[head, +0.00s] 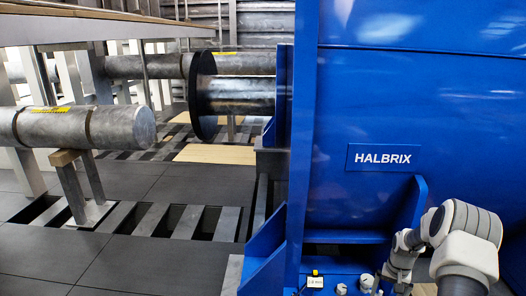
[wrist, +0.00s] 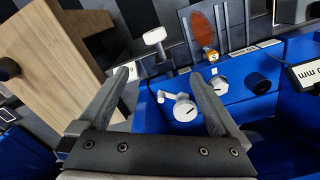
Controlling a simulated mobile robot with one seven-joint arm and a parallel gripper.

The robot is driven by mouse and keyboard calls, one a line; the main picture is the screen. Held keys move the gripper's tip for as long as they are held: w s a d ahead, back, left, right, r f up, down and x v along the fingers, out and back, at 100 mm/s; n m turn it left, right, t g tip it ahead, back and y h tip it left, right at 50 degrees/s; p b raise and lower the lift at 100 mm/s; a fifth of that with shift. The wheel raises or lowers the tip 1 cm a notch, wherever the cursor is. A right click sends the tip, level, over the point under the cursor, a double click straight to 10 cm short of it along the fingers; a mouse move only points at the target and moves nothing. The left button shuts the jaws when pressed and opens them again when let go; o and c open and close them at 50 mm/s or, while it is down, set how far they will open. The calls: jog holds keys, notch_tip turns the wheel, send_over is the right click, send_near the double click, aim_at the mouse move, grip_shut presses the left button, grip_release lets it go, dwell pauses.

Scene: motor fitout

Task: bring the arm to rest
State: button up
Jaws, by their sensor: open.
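My gripper (wrist: 160,78) shows in the wrist view with its two grey fingers spread wide apart and nothing between them. Beyond the fingers is a blue panel (wrist: 230,112) with white knobs (wrist: 185,108), a dark round knob (wrist: 258,83) and a small orange-topped part (wrist: 211,54). I cannot tell the gap between the fingers and the panel. In the head view my white and grey arm (head: 465,235) is bent at the lower right, in front of the blue machine marked HALBRIX (head: 430,110). The fingertips cannot be made out there.
A wooden block or box (wrist: 62,50) stands left of the gripper in the wrist view. In the head view, a metal shaft (head: 85,127) lies on a stand at left, and a black disc (head: 203,95) faces the machine. The grey floor (head: 120,262) has slotted openings.

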jog(key=s+a+r+n+t, duration=0.15)
jog(key=a+r, duration=0.25)
jog(key=r, duration=0.6)
jog(key=s+a+r+n+h, duration=0.15)
jog(key=a+r, duration=0.35)
jog(key=r, duration=0.5)
jog(key=s+a+r+t, duration=0.15)
jog(key=a+r, duration=0.25)
jog(key=r, duration=0.7)
jog(key=s+a+r+n+t+y, duration=0.1)
jog(key=s+a+r, duration=0.25)
jog(key=s, duration=0.45)
jog(key=s+a+r+n+t, duration=0.1)
jog(key=s+a+r, duration=0.2)
jog(key=s+a, duration=0.35)
jog(key=s+a+r+n+t+y, duration=0.1)
jog(key=s+a+r, duration=0.25)
jog(key=s, duration=0.65)
notch_tip(320, 180, up, 22)
jog(key=p, duration=2.2)
jog(key=shift+s+d+r, duration=0.15)
jog(key=shift+d, duration=0.05)
jog(key=shift+h, duration=0.25)
